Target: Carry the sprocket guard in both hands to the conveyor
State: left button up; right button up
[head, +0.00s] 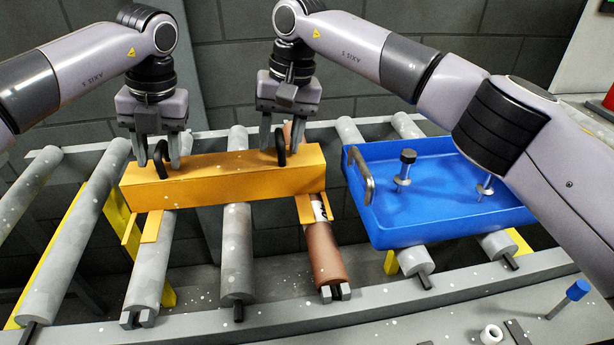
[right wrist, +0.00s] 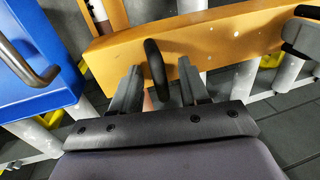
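The sprocket guard (head: 225,179) is a long orange box-shaped piece with feet and two black handles on top. It rests across the conveyor's rollers (head: 237,255). My left gripper (head: 160,153) is above its left end, with open fingers on either side of the left handle (head: 160,162). My right gripper (head: 281,135) is above its right part, fingers apart around the right handle (head: 280,148). In the right wrist view, the right handle (right wrist: 155,68) stands between the open fingers (right wrist: 157,88), with gaps on both sides.
A blue tray (head: 430,225) with a grey handle and two bolt-like pieces sits on the rollers to the right, close to the guard. One roller under the guard is brown (head: 323,255). A blue-capped bolt (head: 577,290) and a white ring (head: 491,334) lie at front right.

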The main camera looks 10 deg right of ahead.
pick_arm(q)
notch_tip(320, 180, up, 12)
jog(key=d, duration=0.2)
jog(key=shift+d, duration=0.15)
pick_arm(e)
notch_tip(320, 180, up, 12)
jog(key=d, duration=0.2)
dwell(0.6)
pick_arm(q)
jog(key=shift+s+f, duration=0.1)
pick_arm(e)
jog(key=shift+s+d+f, duration=0.1)
jog(key=shift+d+f, duration=0.05)
